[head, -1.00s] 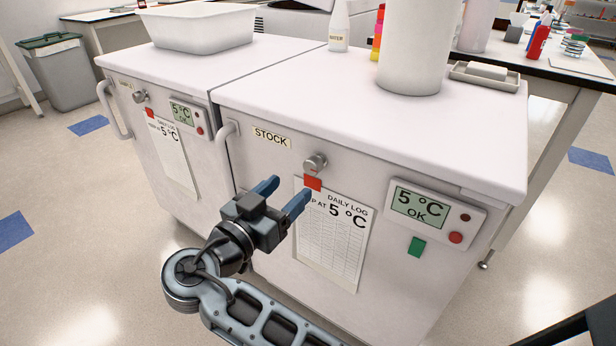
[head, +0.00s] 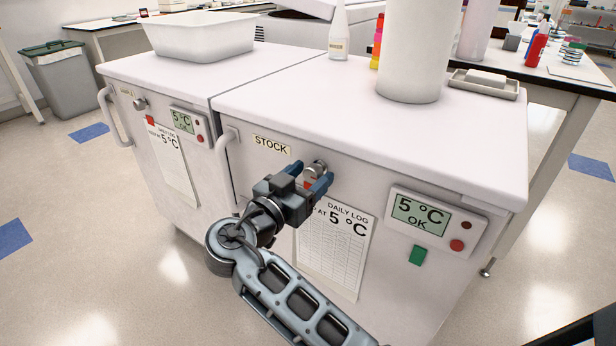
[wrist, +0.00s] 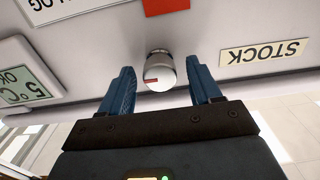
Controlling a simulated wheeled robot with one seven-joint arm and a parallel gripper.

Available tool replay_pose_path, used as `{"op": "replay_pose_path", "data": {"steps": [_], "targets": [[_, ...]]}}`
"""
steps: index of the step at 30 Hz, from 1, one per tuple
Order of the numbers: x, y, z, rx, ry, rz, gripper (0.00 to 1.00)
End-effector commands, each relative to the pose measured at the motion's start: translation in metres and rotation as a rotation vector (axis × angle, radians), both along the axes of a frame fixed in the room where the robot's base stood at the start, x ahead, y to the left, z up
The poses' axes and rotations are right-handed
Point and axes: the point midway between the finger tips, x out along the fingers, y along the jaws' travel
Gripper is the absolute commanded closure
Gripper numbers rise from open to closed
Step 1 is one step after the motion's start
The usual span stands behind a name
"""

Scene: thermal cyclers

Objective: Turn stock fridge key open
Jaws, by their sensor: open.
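The stock fridge (head: 450,270) is the white cabinet on the right in the head view, with a STOCK label (head: 271,145) on its front. Its key (head: 316,168) is a round silver knob with a red mark, partly hidden behind my gripper. My gripper (head: 308,178) is open, with blue fingers pointing at the fridge front. In the wrist view the key (wrist: 160,72) sits between the two open fingers (wrist: 163,85), with gaps on both sides. The red mark on it lies roughly level in that view. I cannot tell whether the fingertips reach around it.
The fridge's door handle (head: 226,150) stands out left of the key. A daily log sheet (head: 335,245) and a display panel (head: 432,218) are on the front at right. A second fridge (head: 150,180) adjoins at left. A white tub (head: 200,35) and cylinder (head: 415,50) stand on top.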

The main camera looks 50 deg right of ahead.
Motion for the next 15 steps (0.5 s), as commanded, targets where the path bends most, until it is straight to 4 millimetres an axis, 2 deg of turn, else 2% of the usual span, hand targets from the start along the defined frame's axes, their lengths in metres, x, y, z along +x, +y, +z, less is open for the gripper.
{"op": "replay_pose_path", "data": {"steps": [2, 15], "targets": [[0.0, 0.0002, 0.0, 0.0, 0.0, 0.0, 0.42], [0.0001, 0.0005, -0.0001, 0.0, 0.0, 0.001, 0.84]]}}
